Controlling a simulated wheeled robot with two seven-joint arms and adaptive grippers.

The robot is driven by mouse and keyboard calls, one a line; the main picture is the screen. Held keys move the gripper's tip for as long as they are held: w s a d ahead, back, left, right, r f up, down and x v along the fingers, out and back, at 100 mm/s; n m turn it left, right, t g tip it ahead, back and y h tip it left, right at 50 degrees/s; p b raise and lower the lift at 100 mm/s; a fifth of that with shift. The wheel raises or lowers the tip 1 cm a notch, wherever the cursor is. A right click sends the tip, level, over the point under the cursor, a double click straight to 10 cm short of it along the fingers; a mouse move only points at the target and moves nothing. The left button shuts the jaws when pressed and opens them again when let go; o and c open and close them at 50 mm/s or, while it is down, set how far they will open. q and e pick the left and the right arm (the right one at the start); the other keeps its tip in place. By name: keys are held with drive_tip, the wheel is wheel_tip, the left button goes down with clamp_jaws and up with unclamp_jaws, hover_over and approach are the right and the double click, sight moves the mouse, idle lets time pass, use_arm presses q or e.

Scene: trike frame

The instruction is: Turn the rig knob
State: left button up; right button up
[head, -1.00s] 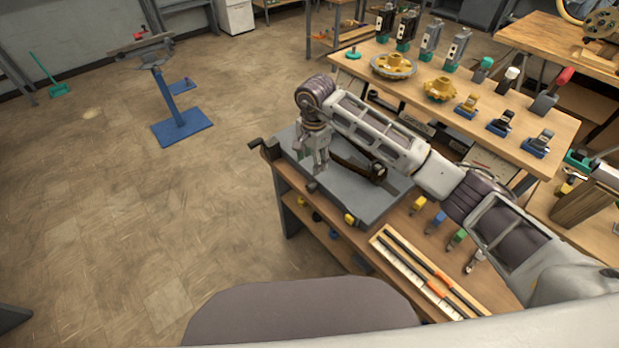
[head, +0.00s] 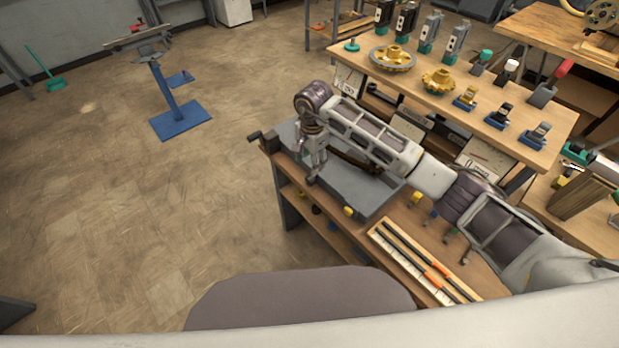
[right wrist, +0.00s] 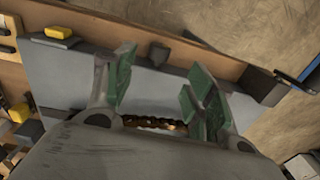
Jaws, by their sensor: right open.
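The rig is a flat grey slab (head: 372,200) on the wooden bench. A small dark knob (head: 311,181) sits at its near left edge, and in the right wrist view the dark knob (right wrist: 158,53) shows beyond and between my fingers. Which part is the rig knob I cannot tell for certain. My right gripper (head: 315,168) points down over the slab's left part, close to the dark knob. In the right wrist view its green-padded fingers (right wrist: 158,85) are apart with nothing gripped. My left gripper is not in view.
A yellow piece (head: 348,211) sits by the slab's near edge. A dark handle (head: 255,136) sticks out at its left corner. A tray of rods (head: 385,237) lies on the near bench. Gears and fixtures crowd the back table (head: 460,108). The floor at left is open.

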sight(310, 178)
wheel_tip(310, 178, down, 10)
drive_tip(key=shift+w+a+f+p, duration=0.1)
drive_tip(key=shift+w+p, duration=0.05)
drive_tip(key=shift+p, duration=0.45)
drive_tip(key=c, duration=1)
drive_tip(key=shift+c, duration=0.2)
drive_tip(key=shift+w, duration=0.1)
